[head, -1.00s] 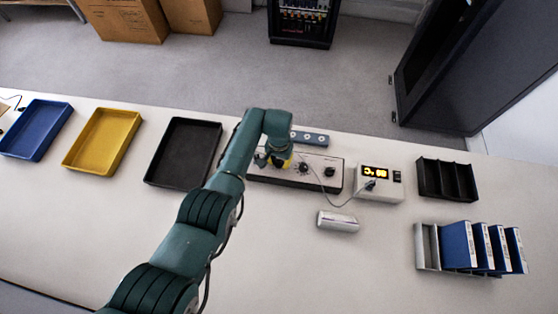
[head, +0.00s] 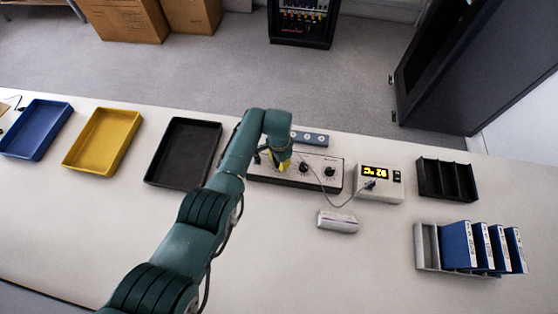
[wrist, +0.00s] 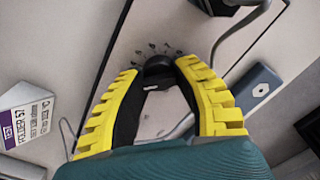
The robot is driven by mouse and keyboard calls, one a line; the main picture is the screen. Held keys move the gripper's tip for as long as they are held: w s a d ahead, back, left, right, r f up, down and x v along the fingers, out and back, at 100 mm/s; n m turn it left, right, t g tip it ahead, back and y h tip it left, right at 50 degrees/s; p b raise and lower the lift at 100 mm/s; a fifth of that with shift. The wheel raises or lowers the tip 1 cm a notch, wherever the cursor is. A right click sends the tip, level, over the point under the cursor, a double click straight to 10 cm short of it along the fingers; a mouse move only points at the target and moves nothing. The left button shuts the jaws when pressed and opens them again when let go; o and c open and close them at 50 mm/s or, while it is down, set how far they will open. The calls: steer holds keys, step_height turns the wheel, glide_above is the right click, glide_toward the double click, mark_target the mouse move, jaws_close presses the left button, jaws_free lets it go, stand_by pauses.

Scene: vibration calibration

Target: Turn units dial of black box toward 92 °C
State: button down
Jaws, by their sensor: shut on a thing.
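The black box (head: 315,183) has a pale top panel and dark sides, and stands on the table at the centre of the head view. Two black dials (head: 303,168) (head: 330,172) show on its right half. My gripper (head: 283,166) points down over its left half. In the wrist view, my gripper's yellow-ribbed fingers (wrist: 158,68) are shut on a black dial (wrist: 158,65) with printed marks around it. A white display unit (head: 393,187) to the right shows orange characters on its screen (head: 375,172), apparently 92 °C.
A small white item (head: 338,221) lies in front, and a grey-blue bar (head: 310,138) lies behind. A black tray (head: 152,181) is left; a black divided rack (head: 447,180) is right.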

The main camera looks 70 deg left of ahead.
stand_by(0.3)
steer(key=c, duration=0.7)
jaws_free()
step_height(320, 180, up, 12)
